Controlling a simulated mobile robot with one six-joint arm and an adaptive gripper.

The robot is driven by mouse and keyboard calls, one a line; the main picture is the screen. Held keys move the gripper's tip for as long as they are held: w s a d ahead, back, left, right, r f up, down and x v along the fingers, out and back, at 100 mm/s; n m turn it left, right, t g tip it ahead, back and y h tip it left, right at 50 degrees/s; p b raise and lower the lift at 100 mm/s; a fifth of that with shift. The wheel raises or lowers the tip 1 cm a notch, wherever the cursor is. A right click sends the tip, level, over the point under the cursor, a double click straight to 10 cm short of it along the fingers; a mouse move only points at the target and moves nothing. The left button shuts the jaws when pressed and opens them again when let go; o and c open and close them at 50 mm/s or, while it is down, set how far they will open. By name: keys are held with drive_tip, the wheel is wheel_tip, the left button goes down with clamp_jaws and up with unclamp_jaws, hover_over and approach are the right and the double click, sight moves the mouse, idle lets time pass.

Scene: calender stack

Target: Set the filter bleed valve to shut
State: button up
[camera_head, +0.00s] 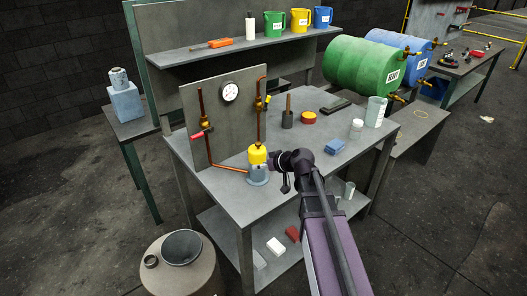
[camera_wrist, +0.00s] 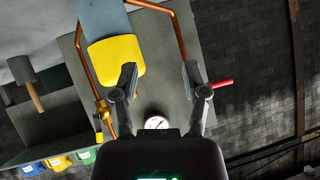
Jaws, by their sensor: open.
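A filter with a yellow top (camera_head: 257,155) and grey-blue base stands at the front of the bench beside a grey panel (camera_head: 222,125) with copper pipes. The yellow part fills the upper left of the wrist view (camera_wrist: 115,60). A red-handled valve (camera_head: 197,135) sits on the left pipe; its handle shows in the wrist view (camera_wrist: 222,84). A brass valve with a small yellow handle (camera_head: 267,99) sits on the right pipe. I cannot tell which is the bleed valve. My gripper (camera_wrist: 160,77) is open and empty, just right of the filter in the head view.
A pressure gauge (camera_head: 230,91) is on the panel. A dark block with a handle (camera_head: 287,118), a red-and-yellow tin (camera_head: 309,118), a blue block (camera_head: 334,146) and a white jar (camera_head: 356,129) stand on the bench (camera_head: 215,185). A drum (camera_head: 160,268) stands in front on the floor.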

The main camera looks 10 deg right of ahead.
drive_tip(key=w+d+r+m+t+p, duration=0.1)
drive_tip(key=w+d+r+m+t, duration=0.1)
drive_tip(key=w+d+r+t, duration=0.4)
drive_tip(key=m+t+h+p, duration=0.1)
drive_tip(key=m+t+h, duration=0.1)
drive_tip(key=m+t, duration=0.1)
approach(269, 100)
drive_tip(key=v, duration=0.3)
drive_tip(key=shift+r, duration=0.1)
drive_tip(key=shift+w, duration=0.1)
drive_tip(key=x, duration=1.3)
drive_tip(key=shift+w+a, duration=0.1)
drive_tip(key=shift+w, duration=0.25)
